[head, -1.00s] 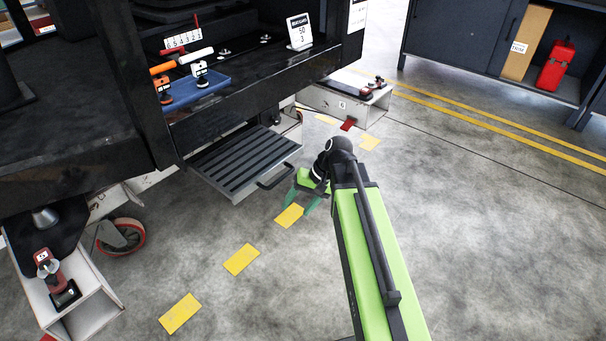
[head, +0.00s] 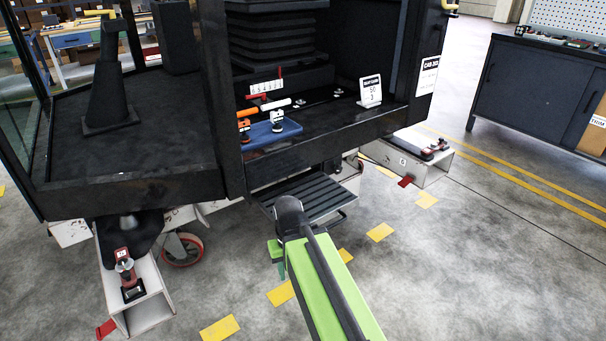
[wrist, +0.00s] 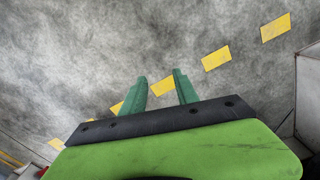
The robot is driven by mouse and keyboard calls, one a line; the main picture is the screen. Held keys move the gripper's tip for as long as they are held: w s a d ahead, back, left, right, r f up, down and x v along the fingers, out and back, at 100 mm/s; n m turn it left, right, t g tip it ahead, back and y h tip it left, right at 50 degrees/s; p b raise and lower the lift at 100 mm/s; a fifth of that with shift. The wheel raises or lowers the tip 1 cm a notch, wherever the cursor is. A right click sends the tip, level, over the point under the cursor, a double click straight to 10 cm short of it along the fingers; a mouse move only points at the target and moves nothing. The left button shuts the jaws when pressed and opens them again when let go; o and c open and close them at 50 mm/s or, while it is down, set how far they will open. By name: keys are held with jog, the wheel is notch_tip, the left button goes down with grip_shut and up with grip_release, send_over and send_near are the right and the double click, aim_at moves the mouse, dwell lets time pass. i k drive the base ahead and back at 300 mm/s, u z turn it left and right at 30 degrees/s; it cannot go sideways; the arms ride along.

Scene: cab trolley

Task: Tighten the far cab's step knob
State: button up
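A black cab (head: 330,130) stands in the middle of the head view. Its dark ribbed step (head: 312,197) hangs below the floor edge, with a black bar handle at its front right. I cannot make out a step knob; my arm covers part of the step's near side. I cannot tell whether this is the far cab. My gripper (head: 280,269) is low in front of the step, mostly hidden by my arm in the head view. In the wrist view my gripper (wrist: 160,75) has its two green fingers apart, with nothing between them, above the floor.
White box-section supports with red-handled clamps stand left (head: 146,300) and right (head: 415,166). A caster wheel (head: 182,249) is beside the left one. A blue tray (head: 272,131) with orange- and white-handled tools lies on the cab floor. Open concrete with yellow floor marks (head: 380,232) lies right.

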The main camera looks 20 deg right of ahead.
aim_at(338, 169)
jog(key=u, duration=4.25)
jog(key=i, duration=0.1)
jog(key=z, duration=2.9)
jog(key=k, duration=1.15)
jog(key=z, duration=0.75)
jog(key=i, duration=1)
jog(key=u, duration=0.1)
